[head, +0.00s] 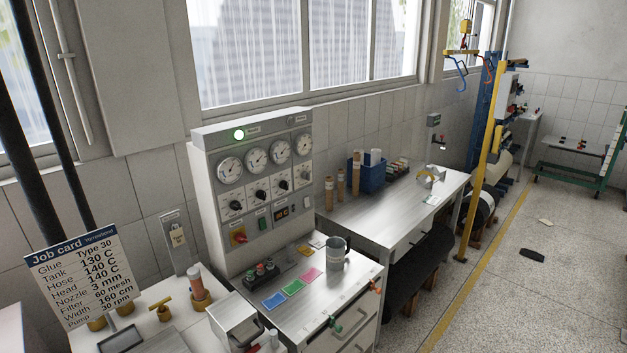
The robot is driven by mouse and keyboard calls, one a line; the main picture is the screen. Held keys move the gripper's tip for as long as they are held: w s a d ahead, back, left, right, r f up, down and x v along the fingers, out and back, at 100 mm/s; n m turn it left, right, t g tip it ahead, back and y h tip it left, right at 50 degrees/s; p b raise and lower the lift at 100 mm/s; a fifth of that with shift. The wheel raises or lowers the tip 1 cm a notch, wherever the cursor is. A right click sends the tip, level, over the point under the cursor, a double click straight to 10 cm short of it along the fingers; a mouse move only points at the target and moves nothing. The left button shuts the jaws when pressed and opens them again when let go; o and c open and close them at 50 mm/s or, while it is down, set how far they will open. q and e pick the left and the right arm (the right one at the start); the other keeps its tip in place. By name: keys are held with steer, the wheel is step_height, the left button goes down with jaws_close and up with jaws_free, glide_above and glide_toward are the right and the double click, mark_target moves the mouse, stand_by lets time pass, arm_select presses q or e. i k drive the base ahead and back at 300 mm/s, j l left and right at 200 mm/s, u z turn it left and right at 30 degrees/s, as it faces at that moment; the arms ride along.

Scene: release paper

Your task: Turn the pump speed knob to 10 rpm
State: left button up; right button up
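A grey control cabinet (203,207) stands below the window, left of the middle. Its front has a row of round white gauges (257,160) and, below them, a row of black knobs (260,195) on white plates. The knob labels and scales are too small to read, so I cannot tell which is the pump speed knob or where it points. A job card (75,270) at the lower left lists several settings; its last line reads "Pump 30 rpm". Neither of my grippers is in view.
A metal-topped bench (300,309) in front carries a grey mug (336,251) and coloured cards (292,288). Open floor (500,290) lies to the right.

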mark_target(306, 175)
steer(key=i+l+z, duration=0.3)
steer(key=i+l, duration=0.65)
